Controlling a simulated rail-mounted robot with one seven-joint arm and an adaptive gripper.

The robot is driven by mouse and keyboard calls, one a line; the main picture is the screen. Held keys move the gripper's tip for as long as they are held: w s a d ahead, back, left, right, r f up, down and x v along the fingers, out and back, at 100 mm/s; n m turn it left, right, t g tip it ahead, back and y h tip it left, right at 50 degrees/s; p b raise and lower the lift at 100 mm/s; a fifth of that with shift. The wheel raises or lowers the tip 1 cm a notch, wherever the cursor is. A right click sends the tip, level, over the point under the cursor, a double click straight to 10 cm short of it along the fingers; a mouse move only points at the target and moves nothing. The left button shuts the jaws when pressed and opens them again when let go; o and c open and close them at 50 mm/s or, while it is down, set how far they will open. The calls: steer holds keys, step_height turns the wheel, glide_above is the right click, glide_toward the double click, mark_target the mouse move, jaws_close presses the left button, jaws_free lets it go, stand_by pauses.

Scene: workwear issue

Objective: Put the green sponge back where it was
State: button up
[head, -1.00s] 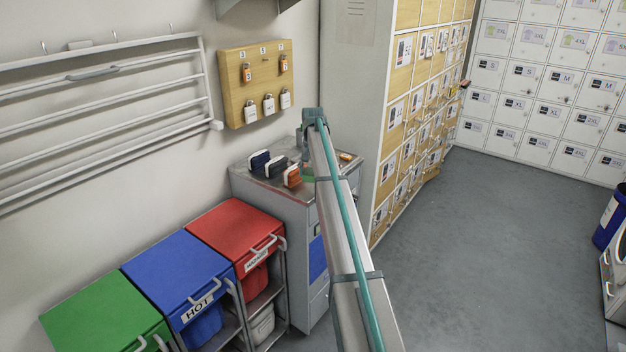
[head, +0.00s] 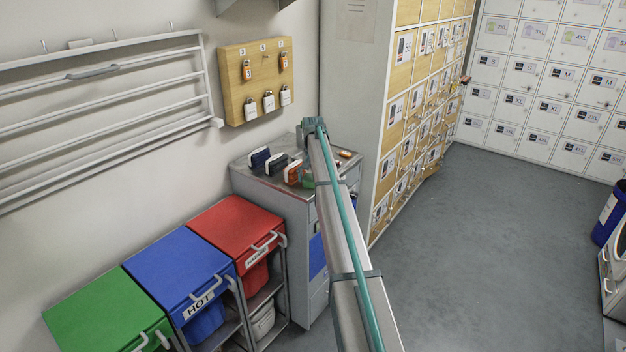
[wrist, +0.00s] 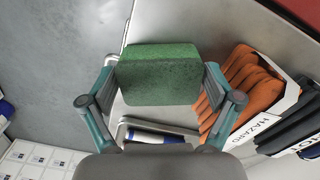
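The green sponge (wrist: 158,75) is a rectangular block in the middle of the wrist view, between the two fingers of my gripper (wrist: 160,82). The fingers press against its two short ends, so my gripper looks shut on it. In the head view the sponge (head: 308,181) shows as a small green patch beside my arm, at the front part of the grey cabinet top (head: 262,177). My arm hides most of the gripper there. I cannot tell whether the sponge touches the surface below.
Orange gloves (wrist: 240,82) in a white band lie close right of the sponge, with dark ones beyond. A blue-and-white item (wrist: 150,137) lies in a wire holder. Red (head: 236,226), blue (head: 177,272) and green (head: 104,310) bins stand front left. Lockers (head: 415,110) rise right of the cabinet.

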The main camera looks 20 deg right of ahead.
steer(key=shift+r, duration=0.1)
stand_by(0.3)
step_height(320, 180, up, 12)
steer(key=b, duration=0.2)
steer(key=shift+r+b, duration=0.1)
steer(key=shift+b, duration=0.2)
stand_by(0.3)
